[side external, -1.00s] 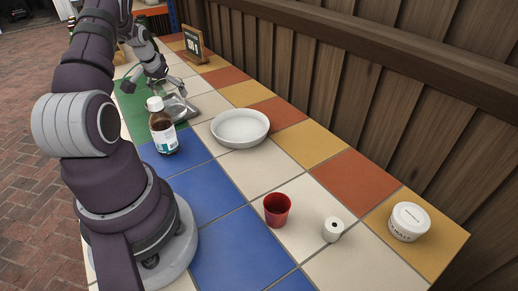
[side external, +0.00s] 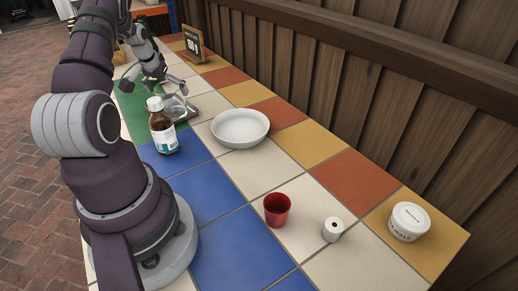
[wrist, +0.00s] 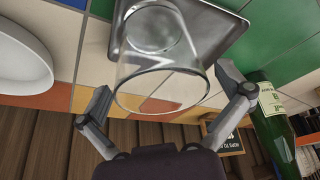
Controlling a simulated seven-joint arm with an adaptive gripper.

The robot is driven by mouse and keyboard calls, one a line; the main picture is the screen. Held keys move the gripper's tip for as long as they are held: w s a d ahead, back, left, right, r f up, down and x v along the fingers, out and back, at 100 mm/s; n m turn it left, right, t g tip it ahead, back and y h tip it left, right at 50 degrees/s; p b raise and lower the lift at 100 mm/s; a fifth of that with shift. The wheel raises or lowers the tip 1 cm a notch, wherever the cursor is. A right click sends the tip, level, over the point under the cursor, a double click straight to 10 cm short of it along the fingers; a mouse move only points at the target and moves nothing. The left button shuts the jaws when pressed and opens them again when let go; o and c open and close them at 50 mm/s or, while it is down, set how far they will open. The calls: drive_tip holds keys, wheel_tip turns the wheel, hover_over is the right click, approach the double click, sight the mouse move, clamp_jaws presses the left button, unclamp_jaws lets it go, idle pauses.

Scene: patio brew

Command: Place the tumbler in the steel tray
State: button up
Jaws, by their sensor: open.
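The tumbler (wrist: 160,60) is clear glass. In the wrist view its base sits over the floor of the steel tray (wrist: 205,38), and its open rim faces my gripper. It looks upright and seems to rest on the tray. My gripper (wrist: 163,90) is open, with one finger on each side of the tumbler's rim and a visible gap at both sides. In the side external view my gripper (side external: 167,88) is low over the steel tray (side external: 208,106), and the tumbler is hard to make out there.
A brown bottle with a white cap (side external: 163,133) stands just in front of the tray. A white bowl (side external: 240,128) is to its right. A green bottle (wrist: 272,120) stands near my right finger. A red cup (side external: 277,210), white roll (side external: 332,231) and white tub (side external: 408,222) are farther off.

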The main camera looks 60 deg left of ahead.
drive_tip(key=v, duration=1.1)
drive_tip(key=w+d+r+m+t+h, duration=0.15)
drive_tip(key=w+d+r, duration=0.25)
drive_tip(key=w+d, duration=0.45)
drive_tip(key=d+r+m+h, duration=0.15)
drive_tip(key=d+m, duration=0.25)
drive_tip(key=d, duration=1.1)
drive_tip(key=s+d+m, duration=0.3)
drive_tip(key=s+d, duration=0.2)
drive_tip(key=d, duration=0.3)
drive_tip(key=shift+s+d+f+t, duration=0.15)
drive_tip(key=shift+s+f+t, duration=0.25)
drive_tip(key=shift+f+t, duration=0.05)
